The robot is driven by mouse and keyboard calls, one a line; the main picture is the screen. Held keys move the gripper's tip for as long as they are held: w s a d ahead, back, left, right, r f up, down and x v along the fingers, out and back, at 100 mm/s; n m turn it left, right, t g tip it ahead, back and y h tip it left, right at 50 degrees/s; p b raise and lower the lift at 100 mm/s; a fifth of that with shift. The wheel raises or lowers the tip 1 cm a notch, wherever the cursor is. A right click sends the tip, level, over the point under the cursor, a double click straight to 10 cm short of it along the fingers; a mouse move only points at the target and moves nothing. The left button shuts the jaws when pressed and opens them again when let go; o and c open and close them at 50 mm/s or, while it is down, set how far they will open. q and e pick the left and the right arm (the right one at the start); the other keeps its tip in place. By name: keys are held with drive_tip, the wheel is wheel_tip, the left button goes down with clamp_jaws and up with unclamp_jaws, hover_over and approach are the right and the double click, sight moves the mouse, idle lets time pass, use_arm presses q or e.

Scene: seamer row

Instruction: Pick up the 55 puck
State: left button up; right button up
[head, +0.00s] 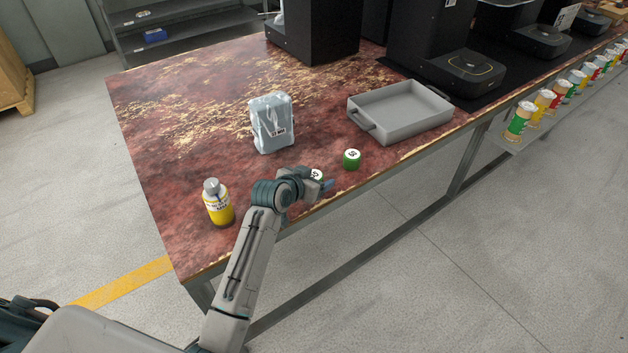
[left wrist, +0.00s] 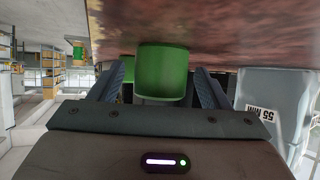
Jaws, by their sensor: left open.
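Two green pucks with white, numbered tops are on the table near its front edge. One puck (head: 352,159) stands clear in the head view. The other puck (head: 316,174) is partly hidden by my left gripper (head: 326,184); both numbers are too small to read surely. In the left wrist view, a green puck (left wrist: 162,73) lies between the two open fingers of my left gripper (left wrist: 164,82), with a gap visible to at least one finger. A bit of another green thing shows behind it. My right gripper is not in view.
A grey-blue pouch (head: 272,123) stands behind the pucks; its label seems to read 55 MM. A yellow bottle (head: 218,204) stands left of my arm. A grey tray (head: 400,112) is at right. Black machines (head: 466,72) line the back. Cans (head: 520,120) stand on a side rail.

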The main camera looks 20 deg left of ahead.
use_arm(q)
drive_tip(key=c, duration=1.1)
